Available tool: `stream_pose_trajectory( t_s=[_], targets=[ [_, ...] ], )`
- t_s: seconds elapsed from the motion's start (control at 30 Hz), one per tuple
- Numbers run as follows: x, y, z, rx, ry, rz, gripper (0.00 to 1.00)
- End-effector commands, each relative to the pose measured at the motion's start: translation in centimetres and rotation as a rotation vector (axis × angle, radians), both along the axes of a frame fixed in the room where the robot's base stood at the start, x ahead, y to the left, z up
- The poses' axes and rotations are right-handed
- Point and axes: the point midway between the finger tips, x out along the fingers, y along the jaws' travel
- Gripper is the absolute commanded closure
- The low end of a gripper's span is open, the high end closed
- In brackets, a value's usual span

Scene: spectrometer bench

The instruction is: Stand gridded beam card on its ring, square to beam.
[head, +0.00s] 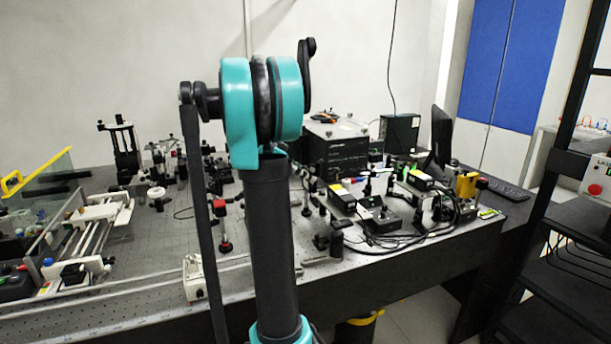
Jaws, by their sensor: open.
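I cannot make out the gridded beam card or its ring among the small parts on the optical bench (130,322). My own arm stands upright in the middle of the head view and hides part of the bench behind it. My gripper does not show in this view. Small optics on posts (222,235) stand just left of my arm. A cluster of dark boxes and mounts (378,215) stands to its right.
A white device (196,277) sits near the bench's front edge. A railed white stage (95,225) and a clear panel with a yellow handle (35,178) are at left.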

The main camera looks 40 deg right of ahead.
Motion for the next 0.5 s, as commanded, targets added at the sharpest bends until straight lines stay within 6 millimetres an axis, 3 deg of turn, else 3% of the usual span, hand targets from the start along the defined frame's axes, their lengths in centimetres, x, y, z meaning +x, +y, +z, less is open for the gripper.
stream_pose_trajectory(
  t_s=[0.5],
  targets=[
    [1.8,7.4,5.8,0.000,0.001,0.004,0.26]
  ],
)
